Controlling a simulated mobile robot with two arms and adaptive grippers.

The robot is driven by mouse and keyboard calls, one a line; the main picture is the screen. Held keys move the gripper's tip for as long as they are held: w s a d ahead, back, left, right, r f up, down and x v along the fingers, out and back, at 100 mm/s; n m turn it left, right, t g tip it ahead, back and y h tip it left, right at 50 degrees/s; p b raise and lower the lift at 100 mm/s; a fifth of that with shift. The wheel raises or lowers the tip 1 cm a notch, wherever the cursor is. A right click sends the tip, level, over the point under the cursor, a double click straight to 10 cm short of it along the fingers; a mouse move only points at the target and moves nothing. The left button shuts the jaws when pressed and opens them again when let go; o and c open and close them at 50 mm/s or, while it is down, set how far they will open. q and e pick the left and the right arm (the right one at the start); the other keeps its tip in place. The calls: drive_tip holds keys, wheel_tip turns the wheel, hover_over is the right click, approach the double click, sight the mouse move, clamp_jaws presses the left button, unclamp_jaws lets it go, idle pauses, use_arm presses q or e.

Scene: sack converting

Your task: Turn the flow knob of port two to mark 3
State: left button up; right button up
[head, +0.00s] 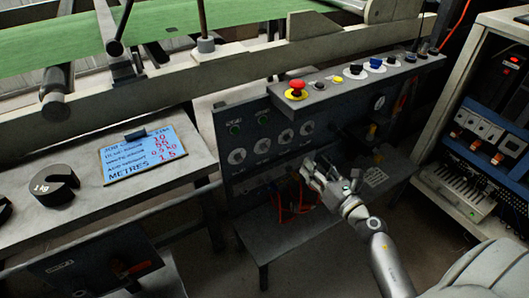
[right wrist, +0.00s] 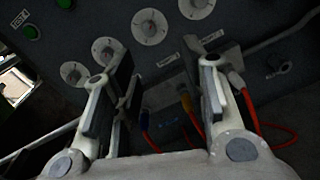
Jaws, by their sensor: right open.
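The dark control panel (head: 225,175) carries a row of several round pale dials with small centre knobs, one of them a dial (head: 286,136) near the middle. The right wrist view shows the row larger, with one dial (right wrist: 150,26) at top centre and another dial (right wrist: 103,50) partly behind the left finger. Port numbers and dial marks are too small to read, so I cannot tell which is port two. My right gripper (head: 304,171) is open and empty in front of the panel, below the dials. Its two fingers (right wrist: 166,68) stand wide apart with nothing between them. My left gripper is not in view.
Red hoses (head: 290,205) hang below the panel, close to the right gripper. A red emergency button (head: 297,87) and other controls line the ledge above. A job board (head: 155,153) and a slotted weight (head: 54,185) lie on the left table. An electrical cabinet (head: 475,185) stands right.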

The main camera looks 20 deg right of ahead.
sight(290, 141)
drive_tip(key=shift+n+y, duration=0.3)
drive_tip(key=shift+n, duration=0.4)
drive_tip(key=w, duration=0.3)
drive_tip(key=w+a, duration=0.1)
drive_tip(key=w, duration=0.2)
drive_tip(key=w+r, duration=0.1)
drive_tip(key=w, duration=0.3)
drive_tip(key=shift+a, duration=0.15)
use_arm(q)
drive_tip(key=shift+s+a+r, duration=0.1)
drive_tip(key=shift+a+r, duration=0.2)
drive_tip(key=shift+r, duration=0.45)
use_arm(e)
drive_tip(key=shift+w+a, duration=0.1)
drive_tip(key=shift+w, duration=0.65)
clamp_jaws()
